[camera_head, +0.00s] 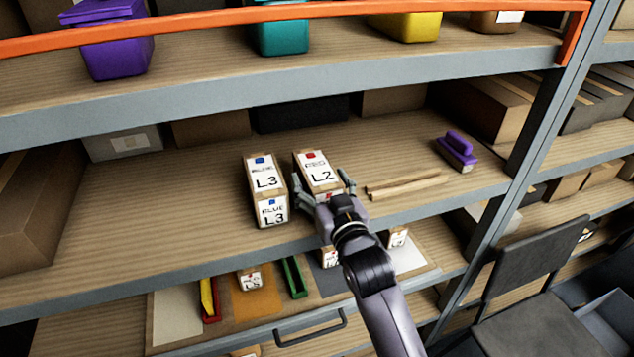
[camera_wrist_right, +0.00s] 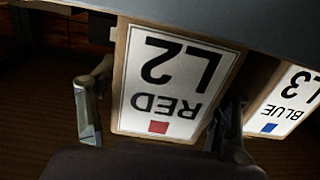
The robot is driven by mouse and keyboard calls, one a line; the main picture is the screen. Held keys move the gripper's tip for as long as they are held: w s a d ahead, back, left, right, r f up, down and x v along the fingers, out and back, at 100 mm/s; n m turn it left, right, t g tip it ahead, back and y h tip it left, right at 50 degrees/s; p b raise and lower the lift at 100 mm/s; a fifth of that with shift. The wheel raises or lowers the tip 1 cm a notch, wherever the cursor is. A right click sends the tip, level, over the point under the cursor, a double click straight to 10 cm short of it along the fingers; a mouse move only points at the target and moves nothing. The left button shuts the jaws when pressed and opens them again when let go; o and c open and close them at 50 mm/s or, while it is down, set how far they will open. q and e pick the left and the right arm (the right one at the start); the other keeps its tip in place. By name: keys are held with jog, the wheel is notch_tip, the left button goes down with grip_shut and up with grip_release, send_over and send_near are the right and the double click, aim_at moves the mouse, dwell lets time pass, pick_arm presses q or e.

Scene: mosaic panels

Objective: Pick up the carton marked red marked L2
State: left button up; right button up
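The carton marked RED L2 (camera_head: 317,169) stands upright on the middle shelf, with a red square on its white label. My right gripper (camera_head: 322,187) is at its front, one finger on each side of it. In the right wrist view the RED L2 label (camera_wrist_right: 172,85) shows upside down between the open fingers. A gap shows at the left finger there; whether the right finger touches the carton I cannot tell. The gripper hides the carton's lower front in the head view. My left gripper is not in view.
The carton marked BLUE L3 (camera_head: 264,188) stands close on the left, the right gripper's finger between the two. Wooden sticks (camera_head: 403,184) and a purple brush (camera_head: 456,150) lie to the right. An orange rail (camera_head: 300,12) edges the shelf above. Bare shelf lies left.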

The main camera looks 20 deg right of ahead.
grip_shut()
jog(key=shift+r, duration=0.15)
dwell(0.8)
